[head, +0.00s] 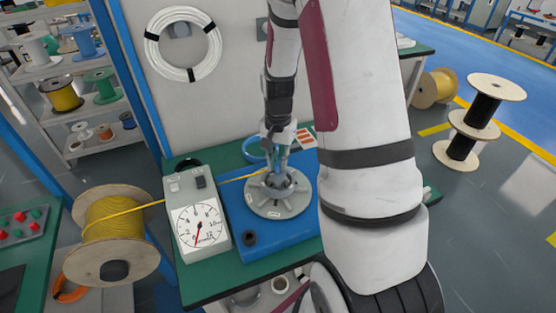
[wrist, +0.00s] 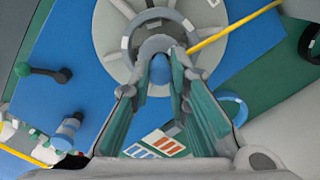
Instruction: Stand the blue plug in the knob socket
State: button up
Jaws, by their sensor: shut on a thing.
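My gripper (wrist: 168,62) is shut on the blue plug (wrist: 160,70), whose rounded blue surface shows between the fingers in the wrist view. In the head view my gripper (head: 279,158) is over the grey round disc (head: 262,208) on the blue base. The disc (wrist: 112,38) has a raised grey ring-shaped hub (wrist: 150,18) just beyond my fingertips. I cannot tell whether the plug touches it. A dark round knob (head: 250,238) stands on the base's front left. I cannot tell which part is the knob socket.
A dial gauge box (head: 200,215) stands left of the base. A yellow cable (head: 160,201) runs from a spool (head: 118,235) past it to the disc.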

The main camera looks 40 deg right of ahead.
jog(key=shift+f, duration=0.35)
dwell(0.4)
jog(key=o, duration=0.9)
jog(key=shift+o, duration=0.2)
jog(key=shift+r+p, duration=1.55)
jog(key=shift+r, duration=2.5)
